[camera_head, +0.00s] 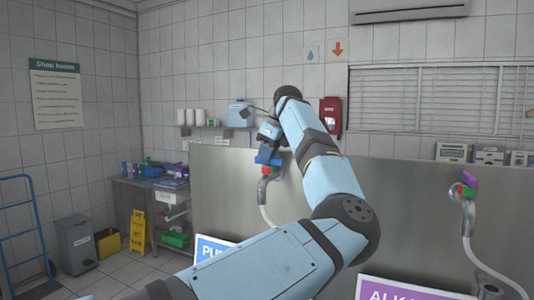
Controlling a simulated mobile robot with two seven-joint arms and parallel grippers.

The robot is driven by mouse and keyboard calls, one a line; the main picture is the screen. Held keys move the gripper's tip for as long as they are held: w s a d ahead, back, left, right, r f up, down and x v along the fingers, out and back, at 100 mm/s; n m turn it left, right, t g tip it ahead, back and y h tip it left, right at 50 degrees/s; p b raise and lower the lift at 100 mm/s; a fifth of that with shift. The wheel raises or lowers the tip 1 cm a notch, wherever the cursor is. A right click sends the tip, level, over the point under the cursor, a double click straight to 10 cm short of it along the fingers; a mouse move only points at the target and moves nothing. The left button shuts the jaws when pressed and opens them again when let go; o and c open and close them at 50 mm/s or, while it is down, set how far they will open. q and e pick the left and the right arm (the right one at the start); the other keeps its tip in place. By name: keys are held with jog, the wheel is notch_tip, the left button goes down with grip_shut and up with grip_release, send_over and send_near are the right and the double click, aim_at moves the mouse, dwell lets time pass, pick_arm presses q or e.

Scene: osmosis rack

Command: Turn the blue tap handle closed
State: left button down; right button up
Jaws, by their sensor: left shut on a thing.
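The blue tap handle (260,162) sits on top of a tap at the middle of the camera_head view. Red and green parts (268,170) show just under it, and a grey curved spout and hose (262,195) run down from it. My left gripper (267,154) points down at the handle from above and is shut on it. The fingers hide part of the handle, so its exact angle is hard to tell. My right gripper is not in view.
A second tap with a purple handle (469,178) stands at the right. A grey panel (225,185) lies behind my arm, with a purple sign (400,291) at the front. A bench (150,187), yellow floor sign (138,230) and bin (77,245) stand at the left.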

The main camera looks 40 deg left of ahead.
pick_arm(q)
jog(key=shift+r, duration=0.1)
jog(key=shift+n, duration=0.3)
jog(key=c, duration=1.1)
grip_release()
jog(key=shift+c, duration=0.2)
